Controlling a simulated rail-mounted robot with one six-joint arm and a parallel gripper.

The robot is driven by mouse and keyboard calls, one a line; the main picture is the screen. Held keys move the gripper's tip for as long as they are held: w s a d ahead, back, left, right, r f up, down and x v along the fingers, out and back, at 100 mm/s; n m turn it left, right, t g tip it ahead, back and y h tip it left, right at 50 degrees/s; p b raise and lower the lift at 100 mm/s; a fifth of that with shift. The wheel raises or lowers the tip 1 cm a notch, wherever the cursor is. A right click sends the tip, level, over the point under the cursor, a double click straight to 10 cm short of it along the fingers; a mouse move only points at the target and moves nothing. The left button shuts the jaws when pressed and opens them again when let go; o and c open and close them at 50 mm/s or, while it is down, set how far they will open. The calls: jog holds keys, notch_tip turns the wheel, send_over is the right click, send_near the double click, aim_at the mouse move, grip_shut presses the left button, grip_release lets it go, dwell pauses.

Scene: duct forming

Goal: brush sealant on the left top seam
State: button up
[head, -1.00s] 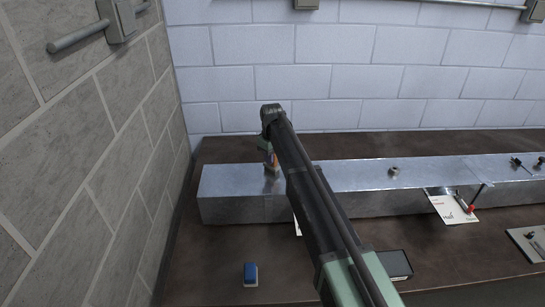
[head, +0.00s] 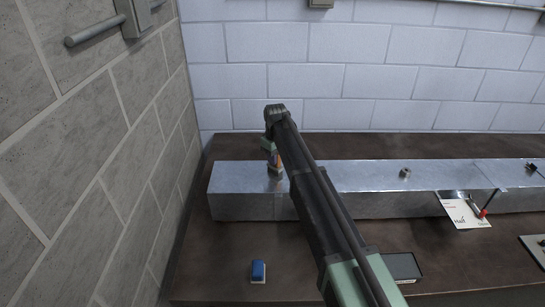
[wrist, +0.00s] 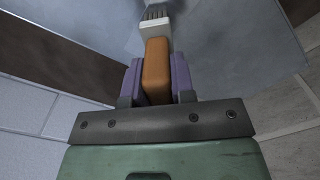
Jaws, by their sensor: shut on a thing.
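The long silver duct (head: 240,183) lies across the bench. My gripper (head: 275,157) is over its top near the left end, partly hidden behind my arm. In the wrist view my gripper (wrist: 157,82) has its purple fingers shut on the orange handle of a brush (wrist: 157,68). The brush has a pale ferrule and dark bristles pointing at the duct's grey surface (wrist: 215,65). The bristles look close to or on the metal; I cannot tell if they touch. A faint joint line shows on the duct's front below the brush. I cannot make out sealant there.
A blue block-like item (head: 258,271) lies on the bench front left. A dark flat tray-like item (head: 403,267) is beside my arm. A white card (head: 463,212) and a red-tipped tool (head: 481,213) are at the right. A grey block wall (head: 90,150) stands close on the left.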

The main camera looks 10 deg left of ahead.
jog(key=shift+w+d, duration=0.15)
jog(key=shift+d, duration=1.35)
jog(key=shift+s+d, duration=0.15)
jog(key=shift+s, duration=0.55)
jog(key=shift+s+a, duration=0.15)
jog(key=shift+a, duration=0.9)
jog(key=shift+s+a, duration=0.1)
jog(key=shift+a, duration=0.9)
jog(key=shift+s, duration=0.75)
jog(key=shift+w+d, duration=0.15)
jog(key=shift+d, duration=0.9)
jog(key=shift+w+d, duration=0.15)
jog(key=shift+d, duration=0.9)
jog(key=shift+s+d, duration=0.1)
jog(key=shift+s, duration=0.55)
jog(key=shift+s+a, duration=0.15)
jog(key=shift+a, duration=0.85)
jog(key=shift+s+a, duration=0.15)
jog(key=shift+a, duration=0.85)
jog(key=shift+s, duration=0.8)
jog(key=shift+w+d, duration=0.15)
jog(key=shift+d, duration=0.9)
jog(key=shift+w+d, duration=0.15)
jog(key=shift+d, duration=0.85)
jog(key=shift+s+d, duration=0.1)
jog(key=shift+s, duration=0.6)
jog(key=shift+s+a, duration=0.15)
jog(key=shift+a, duration=0.85)
jog(key=shift+s+a, duration=0.1)
jog(key=shift+a, duration=0.9)
